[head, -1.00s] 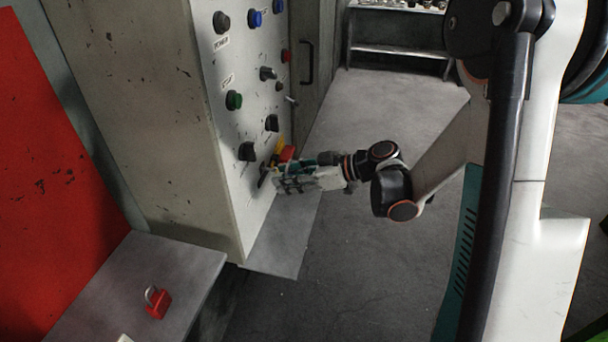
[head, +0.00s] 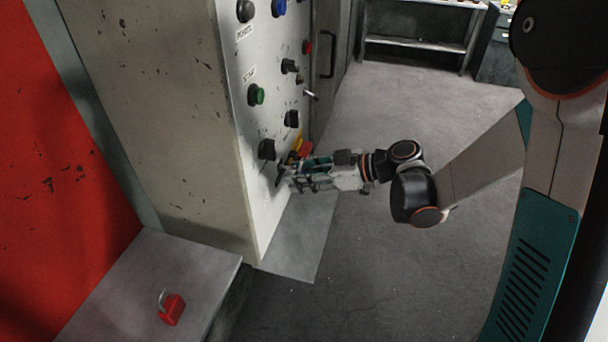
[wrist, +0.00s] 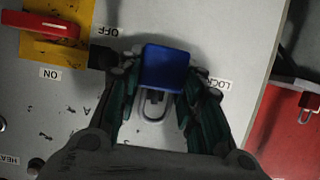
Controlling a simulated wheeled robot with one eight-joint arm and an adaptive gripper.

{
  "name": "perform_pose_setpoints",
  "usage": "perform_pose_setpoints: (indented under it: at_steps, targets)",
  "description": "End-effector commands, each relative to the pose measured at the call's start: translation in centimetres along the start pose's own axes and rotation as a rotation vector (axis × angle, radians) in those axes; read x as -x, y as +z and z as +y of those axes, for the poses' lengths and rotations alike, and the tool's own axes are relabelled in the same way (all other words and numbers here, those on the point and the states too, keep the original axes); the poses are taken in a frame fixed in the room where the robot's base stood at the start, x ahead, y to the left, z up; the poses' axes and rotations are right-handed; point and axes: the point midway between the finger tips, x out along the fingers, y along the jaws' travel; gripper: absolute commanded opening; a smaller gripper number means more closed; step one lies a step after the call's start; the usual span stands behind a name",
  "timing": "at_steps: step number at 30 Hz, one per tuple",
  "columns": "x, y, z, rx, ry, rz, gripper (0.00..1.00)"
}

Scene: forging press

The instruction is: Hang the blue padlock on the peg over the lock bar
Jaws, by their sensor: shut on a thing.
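The blue padlock (wrist: 166,68) is between the fingers of my gripper (wrist: 160,82) in the wrist view. Its grey shackle (wrist: 155,108) points toward the bottom of that picture. My gripper (head: 296,180) is shut on the padlock, close to the lower part of the pale control panel (head: 268,205) in the head view. A black piece (wrist: 103,58) shows beside the left finger, near the OFF label. I cannot tell whether it is the peg or the lock bar. Whether the shackle is around anything is not clear.
A red handle (wrist: 40,25) on a yellow plate (wrist: 60,52) is left of my gripper, by ON and OFF labels. Knobs and buttons, including a green button (head: 256,95), sit above. A red padlock (head: 172,309) lies on a grey ledge (head: 130,285). The floor right of the cabinet is open.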

Motion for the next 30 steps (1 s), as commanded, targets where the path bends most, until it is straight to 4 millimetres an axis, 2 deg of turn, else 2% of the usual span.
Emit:
perform_pose_setpoints:
  at_steps: [14,30]
  targets:
    - [-0.1,0.0,0.0,0.000,0.000,0.000,0.08]
    - [-1.1,-0.3,0.0,0.000,0.000,0.000,0.08]
